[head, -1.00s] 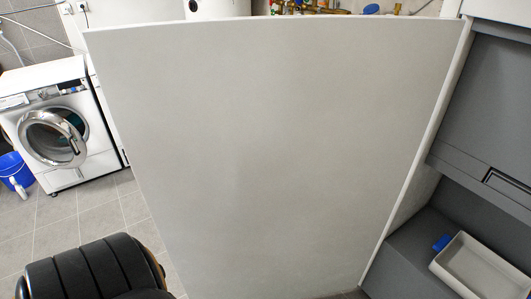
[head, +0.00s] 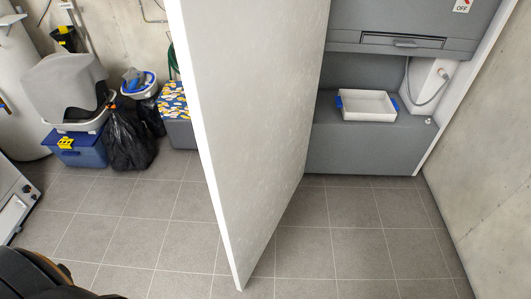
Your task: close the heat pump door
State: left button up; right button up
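The heat pump door (head: 255,130) is a tall pale grey panel with a white edge. It stands open in the middle of the head view, its near edge toward me and its far side toward the dark grey heat pump (head: 365,150). The unit's open interior shows to the right of the door, with a white tray (head: 368,106) with blue ends on its ledge. A dark, rounded part of my body shows at the lower left. Neither of my grippers is in view.
Tiled floor (head: 340,235) is clear in front of the unit. A concrete wall (head: 485,130) bounds the right. At the left are a black bag (head: 130,138), a blue box (head: 80,150), a patterned box (head: 176,103) and a grey pet carrier (head: 70,88).

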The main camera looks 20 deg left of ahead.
aim_at(250, 71)
jog(key=j+z, duration=0.35)
jog(key=j, duration=0.55)
jog(key=k+j+z, duration=0.1)
jog(key=j+z, duration=0.25)
jog(key=j, duration=0.55)
jog(key=i+j, duration=0.15)
jog(key=j, duration=0.25)
jog(key=i+j+z, duration=0.15)
jog(key=j, duration=0.25)
jog(key=i+j, duration=0.1)
jog(key=j, duration=0.3)
jog(key=i+z, duration=0.05)
